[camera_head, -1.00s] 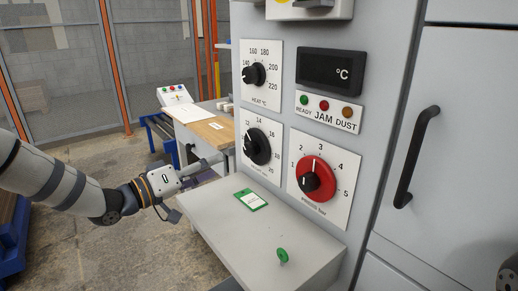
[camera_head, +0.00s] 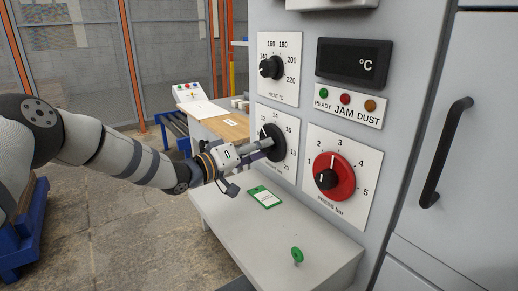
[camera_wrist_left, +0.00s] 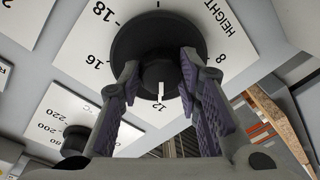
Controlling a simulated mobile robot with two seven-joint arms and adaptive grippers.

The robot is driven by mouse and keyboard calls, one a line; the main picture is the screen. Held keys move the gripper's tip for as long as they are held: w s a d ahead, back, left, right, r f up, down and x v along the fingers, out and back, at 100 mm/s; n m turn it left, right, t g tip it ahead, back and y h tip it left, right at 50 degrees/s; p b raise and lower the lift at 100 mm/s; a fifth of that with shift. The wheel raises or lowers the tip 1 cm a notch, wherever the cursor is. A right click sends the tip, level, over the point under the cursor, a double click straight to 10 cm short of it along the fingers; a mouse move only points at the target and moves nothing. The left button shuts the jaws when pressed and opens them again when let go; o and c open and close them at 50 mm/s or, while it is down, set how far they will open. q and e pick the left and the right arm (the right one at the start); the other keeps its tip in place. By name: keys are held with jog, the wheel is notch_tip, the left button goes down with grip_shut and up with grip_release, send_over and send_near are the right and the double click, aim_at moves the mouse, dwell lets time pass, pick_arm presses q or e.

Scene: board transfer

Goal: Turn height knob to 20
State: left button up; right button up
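The black height knob (camera_head: 272,142) sits on a white dial plate on the grey machine front. In the left wrist view the knob (camera_wrist_left: 158,52) fills the top middle, and its white pointer line points at the 12. The 20 mark shows at the lower right of the dial in the head view. My left gripper (camera_head: 262,145) is at the knob; in the wrist view its two fingers (camera_wrist_left: 160,75) stand apart, one on each side of the knob's grip. I cannot tell whether the pads touch it. My right gripper is not in view.
The heat knob (camera_head: 271,67) is above and the red pressure knob (camera_head: 334,177) is to the right. Below, a grey shelf (camera_head: 250,235) holds a green-edged card (camera_head: 264,197) and a green button-like piece (camera_head: 297,255). A door handle (camera_head: 446,152) stands out at right.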

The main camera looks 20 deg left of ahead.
pick_arm(q)
jog(key=c, duration=0.3)
jog(key=shift+c, duration=0.2)
jog(key=shift+m, duration=0.3)
jog(key=shift+w+a+r+n+g+h+p, duration=0.1)
jog(key=shift+n+g+h+p, duration=0.25)
jog(key=shift+n, duration=5.45)
jog(key=shift+w+a+r+n+g+h+p, duration=0.1)
jog(key=shift+n+g+h+p, duration=0.25)
jog(key=shift+n, duration=5.45)
jog(key=shift+a+n+g+h+p, duration=0.15)
jog(key=shift+n+h+p, duration=0.3)
jog(key=shift+n, duration=5.35)
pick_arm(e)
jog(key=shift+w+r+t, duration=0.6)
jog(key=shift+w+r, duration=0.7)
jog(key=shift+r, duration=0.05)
pick_arm(q)
jog(key=shift+d, duration=0.1)
